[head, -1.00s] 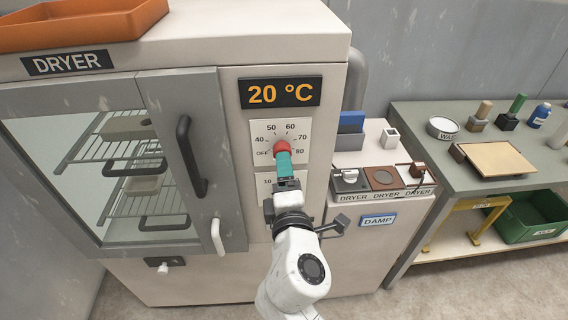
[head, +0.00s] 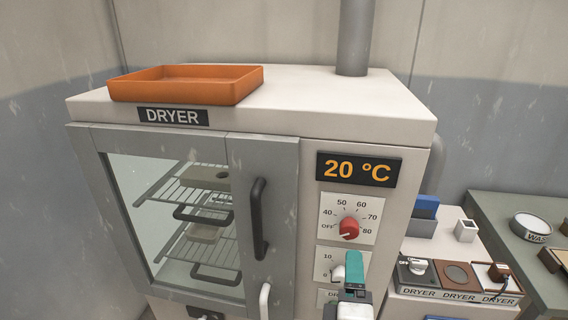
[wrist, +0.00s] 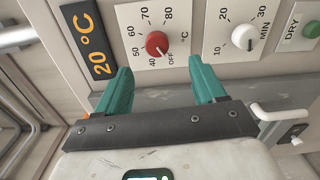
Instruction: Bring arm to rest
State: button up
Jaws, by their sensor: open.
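My gripper (head: 354,268) is open and empty in front of the dryer's control panel. In the wrist view, its two teal fingers stand wide apart (wrist: 161,82). The red temperature knob (head: 349,228) is clear of the fingers; it also shows beyond them in the wrist view (wrist: 157,43). In the head view my gripper is below that knob and overlaps the white timer knob (head: 339,273). The timer knob shows fully in the wrist view (wrist: 245,31). The display (head: 358,169) reads 20 °C. The rest of my arm is mostly out of the head view.
The dryer door (head: 265,150) is shut; pieces sit on racks behind its glass. Its dark handle (head: 259,218) and a white lever (head: 264,301) stick out left of my gripper. An orange tray (head: 187,84) lies on top. A low cabinet with labelled blocks (head: 457,276) stands right.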

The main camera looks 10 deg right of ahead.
jog(key=s+d+f+m+g, duration=0.8)
jog(key=s+d+f+m, duration=0.1)
jog(key=d+f, duration=0.35)
jog(key=s+a+f+m+g+y, duration=0.1)
jog(key=s+f+m+g+y, duration=0.1)
jog(key=s+f, duration=0.4)
jog(key=s+f+m+g+y, duration=0.3)
jog(key=s+f+m+g, duration=0.2)
jog(key=s, duration=0.7)
jog(key=shift+s+a+f+g, duration=0.3)
jog(key=shift+a+f+g, duration=0.05)
jog(key=shift+f+g, duration=0.15)
jog(key=shift+w, duration=0.15)
